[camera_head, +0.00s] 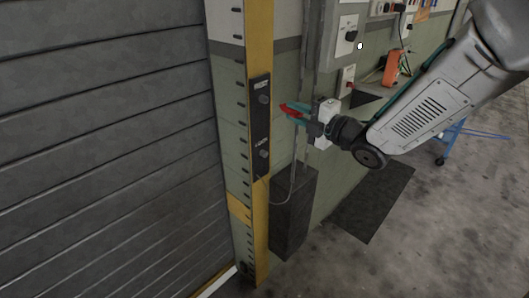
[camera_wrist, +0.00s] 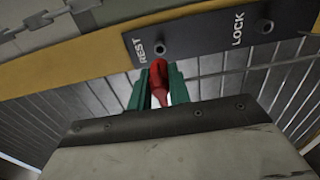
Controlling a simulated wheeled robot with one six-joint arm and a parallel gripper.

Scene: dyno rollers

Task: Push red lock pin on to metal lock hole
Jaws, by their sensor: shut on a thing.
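A red lock pin (camera_wrist: 159,85) is clamped between the green fingers of my gripper (camera_wrist: 160,76) in the wrist view. Its tip points toward the dark plate (camera_wrist: 208,38) on the yellow post. The plate has a hole marked REST (camera_wrist: 160,50) just beyond the pin and a metal hole marked LOCK (camera_wrist: 265,27) to the right. I cannot tell whether the pin touches the plate. In the head view, my gripper (camera_head: 291,114) holds the red pin (camera_head: 289,108) to the right of the post, with the dark plate (camera_head: 260,113) on the post's face.
The yellow post (camera_head: 258,40) stands beside a grey slatted shutter (camera_head: 110,150). A dark box (camera_head: 294,215) with a cable is low on the wall below my gripper. Switch boxes (camera_head: 347,35) and an orange item (camera_head: 391,68) are on the wall behind. Open floor lies right.

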